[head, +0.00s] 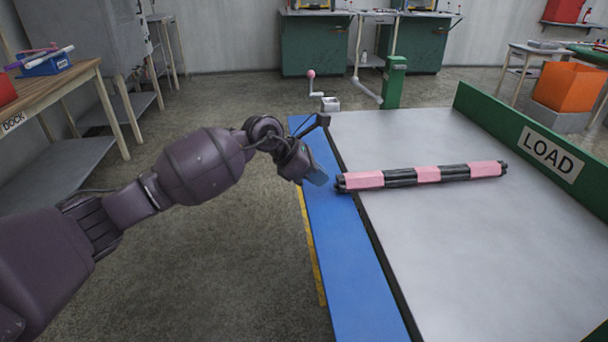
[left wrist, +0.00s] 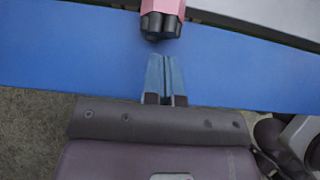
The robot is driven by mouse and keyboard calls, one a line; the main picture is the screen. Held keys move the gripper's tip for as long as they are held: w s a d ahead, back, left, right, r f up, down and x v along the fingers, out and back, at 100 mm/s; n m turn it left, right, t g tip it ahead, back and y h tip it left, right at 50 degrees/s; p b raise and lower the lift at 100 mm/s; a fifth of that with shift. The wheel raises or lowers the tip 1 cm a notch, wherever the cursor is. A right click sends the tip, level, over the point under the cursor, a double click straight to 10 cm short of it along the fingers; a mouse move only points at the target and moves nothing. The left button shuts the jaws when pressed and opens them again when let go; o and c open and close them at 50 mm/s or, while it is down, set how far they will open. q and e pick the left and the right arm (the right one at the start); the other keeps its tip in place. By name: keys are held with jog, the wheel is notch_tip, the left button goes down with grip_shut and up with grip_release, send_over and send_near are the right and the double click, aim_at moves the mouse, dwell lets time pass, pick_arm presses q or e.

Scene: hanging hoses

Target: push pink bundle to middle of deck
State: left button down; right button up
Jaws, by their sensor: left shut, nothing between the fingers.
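The pink bundle (head: 428,174), black rods with pink bands, lies across the grey deck (head: 470,250). Its left end reaches the deck's left edge, beside the blue strip (head: 345,245). My left gripper (head: 320,178) is shut and empty over the blue strip, just left of that end. In the left wrist view the shut fingertips (left wrist: 165,58) point at the bundle's black end (left wrist: 160,27), with a small gap between them. My right gripper is not in view.
A green wall marked LOAD (head: 550,153) bounds the deck on the right. The deck is otherwise clear. A wooden bench marked DOCK (head: 45,95) stands at the left.

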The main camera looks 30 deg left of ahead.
aim_at(377, 174)
pick_arm(q)
jog(key=shift+w+d, duration=0.25)
jog(key=shift+d, duration=0.2)
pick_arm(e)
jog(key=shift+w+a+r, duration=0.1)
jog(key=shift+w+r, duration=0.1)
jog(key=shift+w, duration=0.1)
pick_arm(q)
jog(key=shift+w+d, duration=0.1)
jog(key=w+d, duration=0.2)
jog(key=d, duration=0.1)
jog(key=w+d, duration=0.2)
jog(key=d, duration=0.1)
jog(key=w+d, duration=0.2)
jog(key=d, duration=0.1)
jog(key=shift+w+d, duration=0.25)
jog(key=shift+d, duration=0.1)
jog(key=shift+w+d, duration=0.15)
jog(key=shift+d, duration=0.1)
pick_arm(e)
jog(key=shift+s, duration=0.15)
pick_arm(q)
jog(key=shift+a, duration=0.15)
